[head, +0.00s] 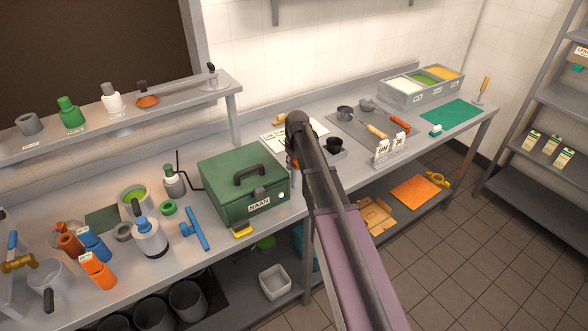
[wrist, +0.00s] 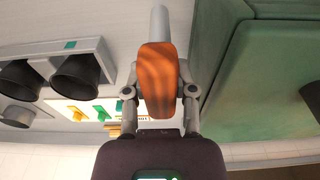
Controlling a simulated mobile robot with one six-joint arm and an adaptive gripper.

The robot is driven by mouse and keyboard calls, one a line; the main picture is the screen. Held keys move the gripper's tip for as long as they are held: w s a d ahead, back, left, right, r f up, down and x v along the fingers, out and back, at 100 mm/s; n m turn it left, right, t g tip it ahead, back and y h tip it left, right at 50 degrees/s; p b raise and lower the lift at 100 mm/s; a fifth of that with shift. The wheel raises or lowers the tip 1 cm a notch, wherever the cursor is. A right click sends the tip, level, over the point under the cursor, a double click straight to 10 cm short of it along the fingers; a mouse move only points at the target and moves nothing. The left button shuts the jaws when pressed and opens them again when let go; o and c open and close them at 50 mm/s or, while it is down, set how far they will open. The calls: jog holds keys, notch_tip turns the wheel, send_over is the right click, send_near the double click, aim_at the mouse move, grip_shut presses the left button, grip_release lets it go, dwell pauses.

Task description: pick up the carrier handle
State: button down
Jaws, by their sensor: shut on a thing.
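In the wrist view, an orange-brown handle (wrist: 158,75) on a pale grey rod (wrist: 160,25) is between the two fingers of my gripper (wrist: 160,88). I take it to be the carrier handle. The fingers are shut on it, one on each side. In the head view, only a small orange part of the handle (head: 291,163) shows, to the right of the green NAAN box. My arm hides most of the gripper and handle there.
The green NAAN box (head: 240,183) stands close beside the gripper. A grey holder with black cups (head: 334,145) is on the other side. Bottles and tools crowd the counter's left part. A grey tray of coloured compartments (head: 421,84) stands at the back right.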

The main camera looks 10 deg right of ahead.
jog(key=shift+r, duration=0.2)
notch_tip(320, 180, up, 4)
jog(key=p, duration=0.4)
jog(key=shift+f, duration=0.15)
jog(key=s, duration=1.6)
jog(key=shift+a+r+p, duration=0.2)
jog(key=shift+r+p, duration=0.25)
